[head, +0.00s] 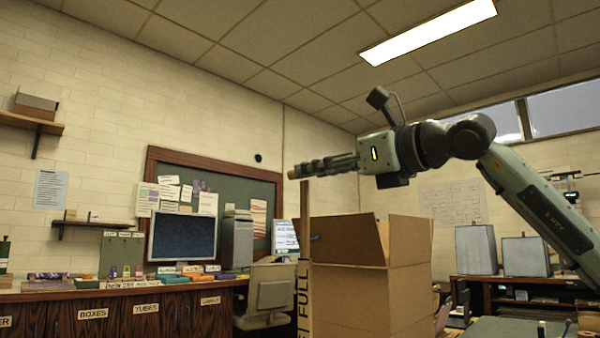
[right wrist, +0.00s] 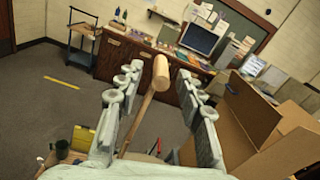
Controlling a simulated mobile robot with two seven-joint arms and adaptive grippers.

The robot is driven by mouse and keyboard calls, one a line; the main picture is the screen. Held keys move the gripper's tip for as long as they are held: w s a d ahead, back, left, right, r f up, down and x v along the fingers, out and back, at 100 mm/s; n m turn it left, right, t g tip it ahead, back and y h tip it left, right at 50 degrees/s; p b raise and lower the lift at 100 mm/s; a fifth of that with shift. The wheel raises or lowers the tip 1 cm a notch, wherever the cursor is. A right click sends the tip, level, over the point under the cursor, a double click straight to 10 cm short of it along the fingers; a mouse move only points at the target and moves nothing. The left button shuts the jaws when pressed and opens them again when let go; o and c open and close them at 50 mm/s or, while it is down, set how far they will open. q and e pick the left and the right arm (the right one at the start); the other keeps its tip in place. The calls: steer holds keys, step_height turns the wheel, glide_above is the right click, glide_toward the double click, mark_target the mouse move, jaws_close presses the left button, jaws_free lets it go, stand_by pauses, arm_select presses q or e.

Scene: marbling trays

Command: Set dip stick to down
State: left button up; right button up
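The dip stick is an upright wooden rod (head: 305,222) in the head view, left of a cardboard box. Its top is at the height of my right gripper (head: 298,172). In the right wrist view its rounded wooden head (right wrist: 161,73) and thin shaft (right wrist: 138,122) show between the two fingers of my right gripper (right wrist: 163,95). The fingers are apart, with gaps on both sides of the stick, so the gripper looks open. The lower end of the stick is hidden. My left gripper is not in view.
An open cardboard box (head: 345,300) stands close to the right of the stick, under my right arm. A wooden counter (head: 150,312) with a monitor (head: 182,237) runs along the left wall.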

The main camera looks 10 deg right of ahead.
mark_target(287, 177)
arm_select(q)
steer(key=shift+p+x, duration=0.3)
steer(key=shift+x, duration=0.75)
arm_select(e)
steer(key=shift+x, duration=2.3)
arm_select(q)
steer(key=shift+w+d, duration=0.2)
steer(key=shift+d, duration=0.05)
arm_select(e)
steer(key=shift+d, duration=0.1)
steer(key=shift+c, duration=0.6)
jaws_close()
